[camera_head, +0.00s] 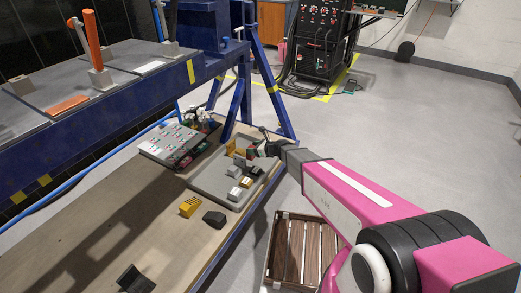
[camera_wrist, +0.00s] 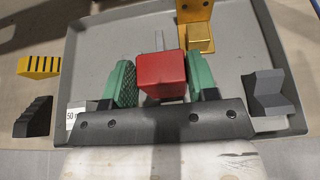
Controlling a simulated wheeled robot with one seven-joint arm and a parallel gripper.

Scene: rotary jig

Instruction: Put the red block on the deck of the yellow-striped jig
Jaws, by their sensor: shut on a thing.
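My gripper (camera_wrist: 168,84) is shut on the red block (camera_wrist: 161,76), its green pads on either side of it. In the wrist view the block is over the grey tray (camera_wrist: 90,55); I cannot tell its height.
A yellow block with dark slots (camera_head: 190,206) and a black block (camera_head: 215,219) lie on the wooden bench (camera_head: 150,215) beside the tray. A wooden crate (camera_head: 272,245) is on the floor. A yellow bracket (camera_wrist: 198,35) sits in the tray.

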